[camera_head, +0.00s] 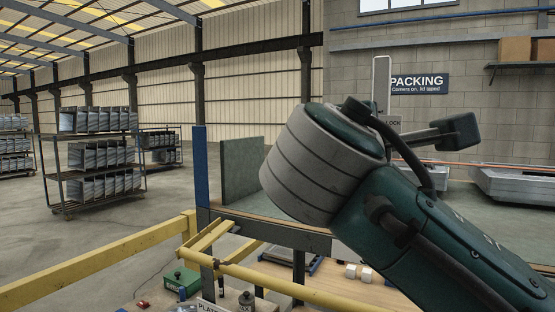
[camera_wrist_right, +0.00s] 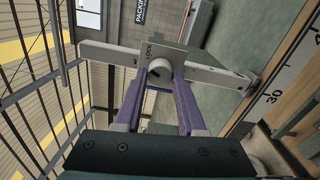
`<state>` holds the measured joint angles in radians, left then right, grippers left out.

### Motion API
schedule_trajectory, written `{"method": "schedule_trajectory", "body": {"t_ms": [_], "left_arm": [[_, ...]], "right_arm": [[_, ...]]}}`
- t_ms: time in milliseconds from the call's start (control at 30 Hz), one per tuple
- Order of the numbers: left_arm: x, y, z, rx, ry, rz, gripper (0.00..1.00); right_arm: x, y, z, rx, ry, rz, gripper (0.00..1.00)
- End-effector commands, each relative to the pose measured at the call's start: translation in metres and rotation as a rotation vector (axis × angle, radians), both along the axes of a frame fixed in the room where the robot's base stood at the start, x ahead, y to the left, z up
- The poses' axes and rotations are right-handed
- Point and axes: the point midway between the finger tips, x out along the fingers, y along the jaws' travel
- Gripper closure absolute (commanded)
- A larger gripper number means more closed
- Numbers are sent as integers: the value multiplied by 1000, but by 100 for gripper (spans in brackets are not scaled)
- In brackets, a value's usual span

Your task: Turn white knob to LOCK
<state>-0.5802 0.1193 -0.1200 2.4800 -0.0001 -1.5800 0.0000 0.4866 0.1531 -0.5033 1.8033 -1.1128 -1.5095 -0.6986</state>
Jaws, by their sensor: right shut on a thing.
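In the right wrist view, the white knob (camera_wrist_right: 160,69) sits on a pale plate (camera_wrist_right: 178,30). The word LOCK is printed on the plate beside the knob. The two purple fingers of my right gripper (camera_wrist_right: 160,76) are on either side of the knob, shut on it. Which way the knob points is hard to tell, as the fingers cover part of it. In the head view my right arm hides the knob and the fingers; only a pale upright post (camera_head: 381,82) and part of the LOCK lettering show behind it. My left gripper is not in view.
A pale bar (camera_wrist_right: 110,55) runs across behind the knob in the wrist view. In the head view, a green-topped bench (camera_head: 285,207) with an upright panel (camera_head: 241,168) lies behind my arm, metal trays (camera_head: 515,184) stand at right, and a yellow rail (camera_head: 100,262) crosses lower left.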

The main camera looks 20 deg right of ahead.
Motion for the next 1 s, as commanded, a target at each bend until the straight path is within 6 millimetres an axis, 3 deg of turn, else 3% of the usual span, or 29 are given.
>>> {"method": "schedule_trajectory", "body": {"t_ms": [100, 400, 1000], "left_arm": [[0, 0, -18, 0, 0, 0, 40], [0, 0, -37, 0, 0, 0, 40], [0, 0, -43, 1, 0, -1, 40]], "right_arm": [[0, 1, -5, 64, -75, 2, 100], [0, 1, -2, 176, -205, 3, 100], [1, 1, 1, 224, -262, 5, 100]]}}
